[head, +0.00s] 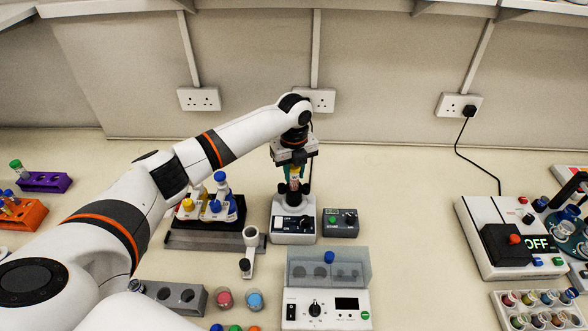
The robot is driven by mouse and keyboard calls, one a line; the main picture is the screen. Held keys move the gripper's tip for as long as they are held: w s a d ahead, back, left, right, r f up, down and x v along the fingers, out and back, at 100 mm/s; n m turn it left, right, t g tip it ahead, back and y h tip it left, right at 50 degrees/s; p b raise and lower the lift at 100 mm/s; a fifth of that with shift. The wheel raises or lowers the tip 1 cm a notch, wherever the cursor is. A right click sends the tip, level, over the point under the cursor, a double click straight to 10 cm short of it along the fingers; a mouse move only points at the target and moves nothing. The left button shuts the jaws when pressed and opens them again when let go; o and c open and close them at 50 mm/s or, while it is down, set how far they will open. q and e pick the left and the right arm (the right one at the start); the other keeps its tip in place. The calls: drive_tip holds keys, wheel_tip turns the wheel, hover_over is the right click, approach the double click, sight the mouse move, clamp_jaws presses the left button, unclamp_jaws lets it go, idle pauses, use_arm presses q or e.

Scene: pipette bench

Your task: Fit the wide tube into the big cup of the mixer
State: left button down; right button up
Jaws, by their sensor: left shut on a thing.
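The mixer (281,236) is a small white box with a black front panel, standing at the middle back of the bench. Its dark cup (293,196) is on top. My left gripper (294,173) points down right above the mixer, shut on the wide tube (295,174). The tube looks upright and in line with the cup. I cannot tell whether its lower end is inside the cup or just above it. My right gripper is not in view.
A dark control box (340,229) stands against the mixer's right side. A device with a clear lid (327,310) is in front. The bench right of the control box is clear.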

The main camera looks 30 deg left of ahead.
use_arm(q)
drive_tip(key=shift+f, duration=0.2)
drive_tip(key=c, duration=1)
unclamp_jaws()
drive_tip(key=shift+r, duration=0.1)
wheel_tip(320, 180, up, 11)
drive_tip(key=b, duration=0.3)
drive_tip(key=shift+r+b, duration=0.3)
drive_tip(key=shift+r, duration=0.1)
